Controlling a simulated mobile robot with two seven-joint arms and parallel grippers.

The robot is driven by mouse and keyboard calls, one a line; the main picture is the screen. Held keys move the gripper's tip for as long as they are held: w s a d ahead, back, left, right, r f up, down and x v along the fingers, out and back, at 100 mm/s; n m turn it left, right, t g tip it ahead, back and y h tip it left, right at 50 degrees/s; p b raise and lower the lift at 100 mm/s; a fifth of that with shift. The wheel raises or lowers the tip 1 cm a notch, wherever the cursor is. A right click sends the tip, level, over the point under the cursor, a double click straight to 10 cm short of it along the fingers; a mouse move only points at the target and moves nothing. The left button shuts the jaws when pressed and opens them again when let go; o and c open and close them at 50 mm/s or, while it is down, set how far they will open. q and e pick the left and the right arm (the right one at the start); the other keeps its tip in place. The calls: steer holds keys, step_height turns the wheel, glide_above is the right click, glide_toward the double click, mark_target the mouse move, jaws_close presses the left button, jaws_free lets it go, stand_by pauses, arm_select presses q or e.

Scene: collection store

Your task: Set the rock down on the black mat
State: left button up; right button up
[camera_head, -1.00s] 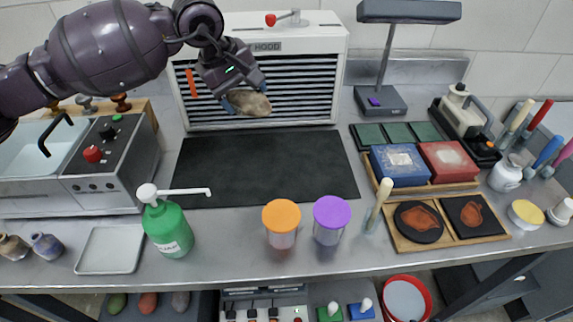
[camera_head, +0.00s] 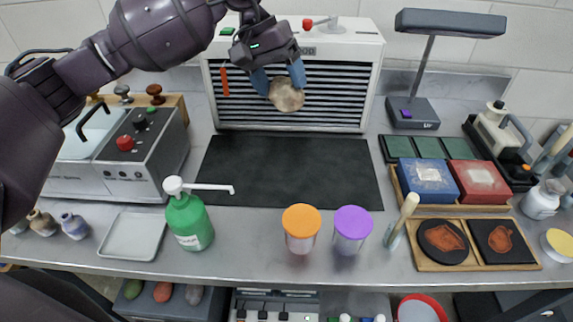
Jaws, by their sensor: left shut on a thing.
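A tan, rounded rock (camera_head: 286,96) is held between the blue fingers of my left gripper (camera_head: 280,82). It is in the air in front of the dark slatted front of the white cabinet, above the far part of the mat as seen in the picture. The black mat (camera_head: 285,172) lies flat on the grey bench in front of the cabinet, and its surface is bare. How high the rock is above the mat is hard to tell. My right gripper is not in view.
A green pump bottle (camera_head: 188,218) stands at the mat's front left, its spout pointing right. An orange-lidded jar (camera_head: 301,228) and a purple-lidded jar (camera_head: 351,230) stand before it. Green tiles (camera_head: 430,147) and a blue box (camera_head: 427,182) are to the right. The white cabinet (camera_head: 340,45) stands behind.

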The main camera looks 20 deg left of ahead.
arm_select(q)
step_height(320, 180, down, 20)
steer(key=shift+r, duration=0.15)
stand_by(0.6)
steer(key=o, duration=1)
steer(key=shift+f, duration=0.25)
steer(key=o, duration=0.4)
steer(key=shift+o, duration=0.2)
steer(key=shift+r, duration=0.1)
